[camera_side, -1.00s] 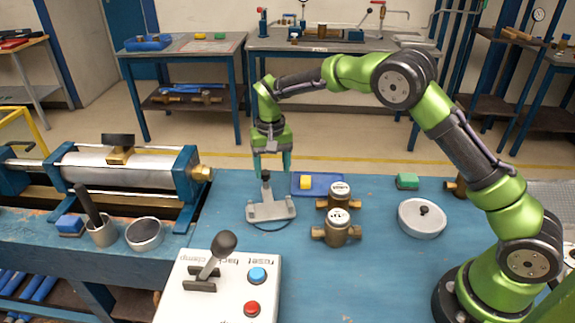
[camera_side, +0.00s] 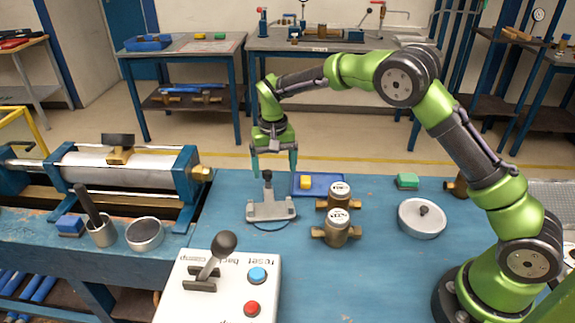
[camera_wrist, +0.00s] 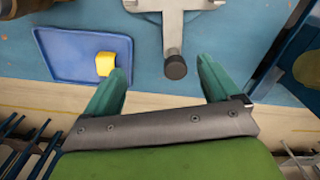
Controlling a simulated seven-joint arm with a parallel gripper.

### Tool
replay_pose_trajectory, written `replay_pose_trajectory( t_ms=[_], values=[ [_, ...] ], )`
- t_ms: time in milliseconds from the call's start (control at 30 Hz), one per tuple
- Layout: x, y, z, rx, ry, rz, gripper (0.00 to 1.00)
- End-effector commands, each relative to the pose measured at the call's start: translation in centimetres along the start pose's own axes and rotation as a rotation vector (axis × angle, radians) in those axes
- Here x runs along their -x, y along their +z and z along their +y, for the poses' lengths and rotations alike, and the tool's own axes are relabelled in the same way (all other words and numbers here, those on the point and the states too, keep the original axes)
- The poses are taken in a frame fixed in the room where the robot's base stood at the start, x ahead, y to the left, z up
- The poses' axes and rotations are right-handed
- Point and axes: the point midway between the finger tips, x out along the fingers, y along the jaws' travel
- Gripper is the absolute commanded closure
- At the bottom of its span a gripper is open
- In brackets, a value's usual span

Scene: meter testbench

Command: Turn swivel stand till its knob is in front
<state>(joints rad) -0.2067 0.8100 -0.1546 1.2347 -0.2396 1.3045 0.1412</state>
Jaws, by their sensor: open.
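The swivel stand (camera_side: 270,210) is a grey metal piece on a round blue base, on the blue bench. Its black knob (camera_side: 267,175) is at the far side of the stand, away from the side camera. In the wrist view the stand (camera_wrist: 172,22) shows at the top, cut off by the frame edge, with the knob (camera_wrist: 175,66) at its near end. My gripper (camera_side: 274,173) is open and empty. In the wrist view its two green fingers (camera_wrist: 160,75) are apart on either side of the knob, and neither seems to touch it.
A blue tray (camera_side: 330,191) with a yellow block (camera_side: 305,182) lies right of the knob. Two brass meters (camera_side: 338,230) stand right of the stand. A round grey dish (camera_side: 421,219) is further right. A control box (camera_side: 217,290) with a lever is in front.

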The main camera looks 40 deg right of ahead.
Motion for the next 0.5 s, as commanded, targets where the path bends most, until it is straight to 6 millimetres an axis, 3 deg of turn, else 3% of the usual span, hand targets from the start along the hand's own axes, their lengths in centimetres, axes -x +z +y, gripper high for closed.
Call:
replay_pose_trajectory(
  t_ms=[500],
  values=[
    [4.2,0.0,0.0,0.000,-0.001,0.002,0.11]
  ],
)
